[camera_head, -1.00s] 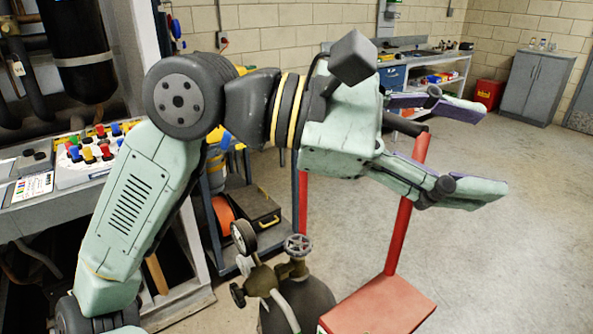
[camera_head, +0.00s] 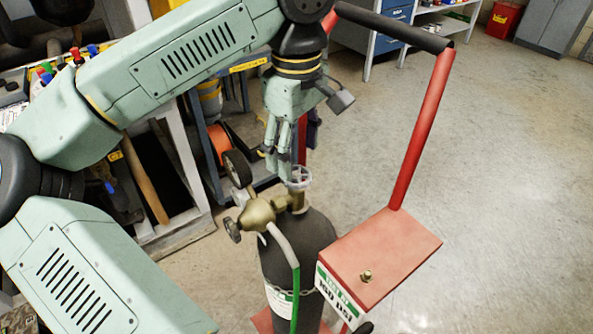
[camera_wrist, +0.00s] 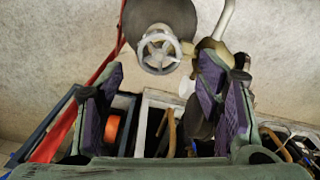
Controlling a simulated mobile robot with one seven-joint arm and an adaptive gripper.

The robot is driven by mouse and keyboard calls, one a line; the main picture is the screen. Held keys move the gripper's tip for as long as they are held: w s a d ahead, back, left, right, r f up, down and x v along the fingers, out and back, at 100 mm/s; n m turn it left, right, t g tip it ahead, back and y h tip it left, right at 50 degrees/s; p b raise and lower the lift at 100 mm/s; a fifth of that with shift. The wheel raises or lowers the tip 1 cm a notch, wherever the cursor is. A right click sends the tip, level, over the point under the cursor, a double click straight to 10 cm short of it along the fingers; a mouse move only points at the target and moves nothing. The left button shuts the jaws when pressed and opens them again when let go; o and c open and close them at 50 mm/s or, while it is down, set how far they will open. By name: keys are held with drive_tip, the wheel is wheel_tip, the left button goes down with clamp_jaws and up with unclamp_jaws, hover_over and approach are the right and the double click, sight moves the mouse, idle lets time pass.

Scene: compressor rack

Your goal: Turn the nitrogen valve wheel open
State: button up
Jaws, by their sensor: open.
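The nitrogen valve wheel (camera_head: 300,177) is a small pale spoked handwheel on the brass valve atop the dark cylinder (camera_head: 305,245). It faces the camera in the wrist view (camera_wrist: 158,50), ahead of the fingertips and between their lines. My gripper (camera_head: 278,172) points down, with its fingers close to the wheel's left side in the head view. In the wrist view, my gripper (camera_wrist: 163,85) is open and empty, its purple-padded fingers wide apart. Contact with the wheel cannot be told from the head view.
A brass regulator (camera_head: 256,213) with a gauge (camera_head: 237,169) and a hose sits left of the valve. The red cart handle (camera_head: 425,125) and red box (camera_head: 380,255) stand to the right. A shelf cart (camera_head: 215,175) is behind. Open floor lies at right.

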sight(297, 174)
wheel_tip(297, 174, down, 5)
drive_tip(key=b, duration=0.2)
drive_tip(key=shift+b, duration=0.3)
drive_tip(key=shift+r+m+p, duration=0.5)
drive_tip(key=shift+m+p, duration=0.2)
drive_tip(key=shift+p, duration=0.05)
drive_tip(key=m+p, duration=0.2)
drive_tip(key=m, duration=0.2)
drive_tip(key=shift+d+m, duration=0.1)
drive_tip(key=shift+m, duration=0.3)
drive_tip(key=shift+f+m, duration=0.25)
drive_tip(key=shift+m, duration=0.55)
drive_tip(key=m+b, duration=0.1)
drive_tip(key=m, duration=0.2)
drive_tip(key=shift+f+b, duration=0.1)
drive_tip(key=shift+b, duration=0.3)
drive_tip(key=m, duration=0.5)
drive_tip(key=shift+r, duration=0.2)
drive_tip(key=m, duration=0.5)
drive_tip(key=shift+c, duration=0.6)
